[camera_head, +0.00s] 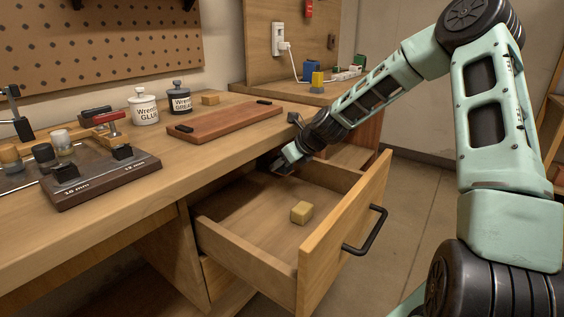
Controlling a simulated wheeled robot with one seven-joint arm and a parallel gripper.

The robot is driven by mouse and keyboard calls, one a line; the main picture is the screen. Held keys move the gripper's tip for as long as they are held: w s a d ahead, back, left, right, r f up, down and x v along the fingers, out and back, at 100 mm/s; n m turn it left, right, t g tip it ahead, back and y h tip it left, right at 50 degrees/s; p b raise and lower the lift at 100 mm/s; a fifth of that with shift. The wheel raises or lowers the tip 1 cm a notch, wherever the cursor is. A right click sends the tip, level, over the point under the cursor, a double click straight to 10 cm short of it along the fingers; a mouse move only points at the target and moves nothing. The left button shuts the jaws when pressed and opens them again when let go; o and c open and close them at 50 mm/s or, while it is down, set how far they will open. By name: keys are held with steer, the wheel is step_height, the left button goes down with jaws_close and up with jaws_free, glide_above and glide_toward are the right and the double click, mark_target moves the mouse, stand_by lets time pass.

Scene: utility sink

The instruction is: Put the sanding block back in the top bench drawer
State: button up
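The top bench drawer (345,222) is pulled open under the bench. A small yellow-tan block (301,212), which looks like the sanding block, lies on the drawer floor towards the front, apart from the walls. My gripper (280,166) is at the back of the drawer opening, near the bench edge, behind and above the block and not touching it. Its fingers are small and in shadow, so I cannot tell whether they are open. Nothing can be seen held in it.
The drawer's black handle (366,231) juts out over clear floor.

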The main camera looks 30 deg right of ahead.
steer(key=o, duration=0.4)
steer(key=shift+s+a+f, duration=0.1)
steer(key=shift+s+f, duration=0.15)
steer(key=shift+f, duration=0.35)
steer(key=shift+r, duration=0.5)
steer(key=p+v, duration=0.1)
steer(key=v, duration=0.3)
steer(key=p+v, duration=0.1)
steer(key=v, duration=0.3)
steer(key=p+v, duration=0.1)
steer(key=v, duration=0.3)
steer(key=shift+w+r, duration=0.2)
steer(key=shift+r, duration=0.2)
